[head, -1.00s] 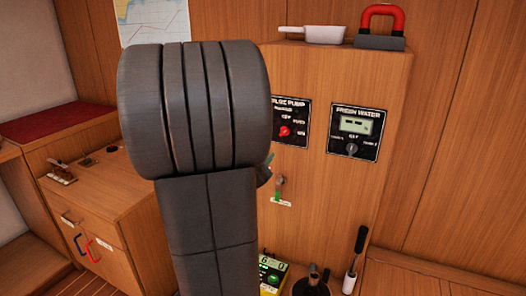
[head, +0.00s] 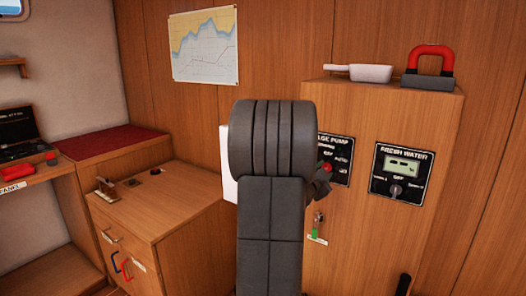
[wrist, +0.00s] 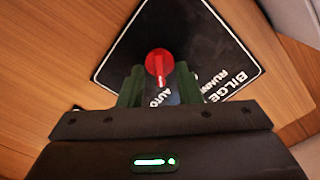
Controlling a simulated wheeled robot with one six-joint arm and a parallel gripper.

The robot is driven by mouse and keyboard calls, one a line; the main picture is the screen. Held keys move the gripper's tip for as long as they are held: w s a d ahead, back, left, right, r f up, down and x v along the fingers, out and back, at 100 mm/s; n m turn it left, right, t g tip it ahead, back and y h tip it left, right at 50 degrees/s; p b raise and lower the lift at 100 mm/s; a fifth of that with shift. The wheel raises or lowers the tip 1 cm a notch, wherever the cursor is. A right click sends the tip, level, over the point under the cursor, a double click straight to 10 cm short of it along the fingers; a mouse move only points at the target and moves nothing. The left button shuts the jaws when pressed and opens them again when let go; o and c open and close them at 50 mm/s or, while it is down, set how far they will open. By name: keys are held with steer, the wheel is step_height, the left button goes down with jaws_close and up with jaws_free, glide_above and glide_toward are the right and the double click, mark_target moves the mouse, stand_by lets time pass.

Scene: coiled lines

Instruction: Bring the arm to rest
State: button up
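My gripper (wrist: 159,88) is open in the wrist view, with two dark green fingers apart and nothing between their tips. Beyond them is the red knob (wrist: 159,64) of the black bilge pump panel (wrist: 205,50), which looks tilted there. I cannot tell the exact gap between fingers and knob. In the head view my dark grey arm stands upright in front of the cabinet and hides part of the bilge pump panel (head: 338,147). Only a small part of the gripper shows there, at the arm's right edge by the panel.
The wooden cabinet (head: 440,130) carries a fresh water panel (head: 401,173), with a white pan (head: 362,73) and a red-handled block (head: 431,68) on top. A small lever (head: 318,222) sits below the bilge panel. A lower cabinet (head: 165,205) stands left; a chart (head: 204,46) hangs behind.

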stand_by(0.4)
steer(key=v, duration=1.4)
steer(key=w+d+n+p, duration=0.2)
steer(key=w+n+p, duration=0.1)
steer(key=w, duration=0.1)
steer(key=w+d+n+p, duration=0.3)
steer(key=p, duration=0.1)
steer(key=w+d+n+p, duration=0.2)
steer(key=w+n+p, duration=0.1)
steer(key=w+p, duration=0.1)
steer(key=shift+w+d+r, duration=0.25)
steer(key=shift+w, duration=0.1)
steer(key=b+v, duration=0.2)
steer(key=v, duration=1.1)
steer(key=shift+s+a+f, duration=0.15)
steer(key=shift+s+a, duration=0.1)
steer(key=shift+f, duration=0.15)
